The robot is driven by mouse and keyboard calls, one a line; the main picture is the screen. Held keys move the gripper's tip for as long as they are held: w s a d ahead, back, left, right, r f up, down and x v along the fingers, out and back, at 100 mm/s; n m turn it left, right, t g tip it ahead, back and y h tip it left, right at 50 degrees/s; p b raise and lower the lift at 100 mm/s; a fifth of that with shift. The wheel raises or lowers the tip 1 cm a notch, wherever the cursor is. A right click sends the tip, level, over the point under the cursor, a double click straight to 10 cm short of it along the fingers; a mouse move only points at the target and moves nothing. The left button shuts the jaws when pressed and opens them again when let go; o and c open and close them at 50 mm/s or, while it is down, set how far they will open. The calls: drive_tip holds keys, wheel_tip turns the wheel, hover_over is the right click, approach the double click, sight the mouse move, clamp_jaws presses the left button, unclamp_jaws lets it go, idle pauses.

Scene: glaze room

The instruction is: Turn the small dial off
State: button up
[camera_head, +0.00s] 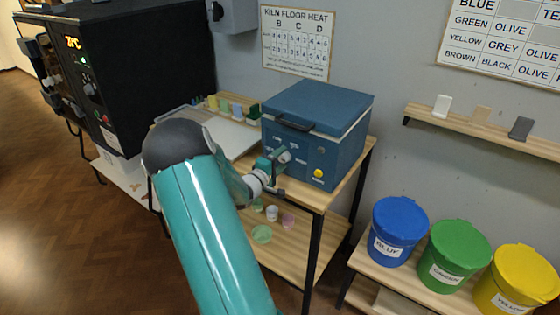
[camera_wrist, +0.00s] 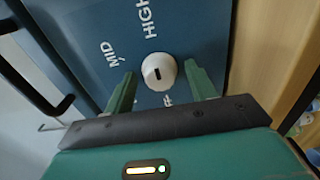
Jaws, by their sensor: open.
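The small dial (camera_wrist: 152,66) is a round white knob with a short black mark, on the blue front panel (camera_wrist: 85,25) of a box in the wrist view. MID and HIGH are printed around it, and a partly hidden label ending in F is below it. I cannot tell which label the mark points at. My gripper (camera_wrist: 160,71) is open, with one green finger on each side of the dial; contact is not clear. In the head view, my gripper (camera_head: 273,163) is at the front of the blue lidded box (camera_head: 315,122) and hides the dial.
The blue box stands on a wooden table (camera_head: 335,185) and has a yellow button (camera_head: 318,173). A large black kiln (camera_head: 140,60) with a lit display stands left. Blue (camera_head: 400,222), green (camera_head: 455,250) and yellow (camera_head: 522,275) buckets stand right, below a wall shelf (camera_head: 470,127).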

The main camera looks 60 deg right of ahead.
drive_tip(key=c, duration=0.8)
